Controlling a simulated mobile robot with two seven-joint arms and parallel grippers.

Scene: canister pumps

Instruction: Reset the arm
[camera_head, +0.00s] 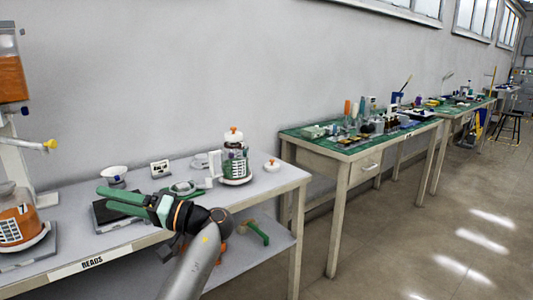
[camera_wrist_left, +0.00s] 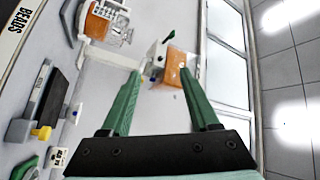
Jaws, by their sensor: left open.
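My left arm comes in from the bottom of the head view, with its gripper (camera_head: 104,197) pointing left above the front part of the BEADS table (camera_head: 255,187). Its two green fingers lie close together from this angle. In the left wrist view the gripper (camera_wrist_left: 160,73) has its fingers clearly apart, with nothing held between them. The gripper hides part of a dark scale (camera_head: 112,217) in the head view. My right gripper cannot be made out.
A dispenser with orange contents (camera_head: 12,80) and a jar (camera_head: 18,222) stand at the left. A lidded jar (camera_head: 235,160) stands at the table's right end, near a small white lid (camera_head: 271,165). A green piece (camera_head: 258,232) shows below the tabletop.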

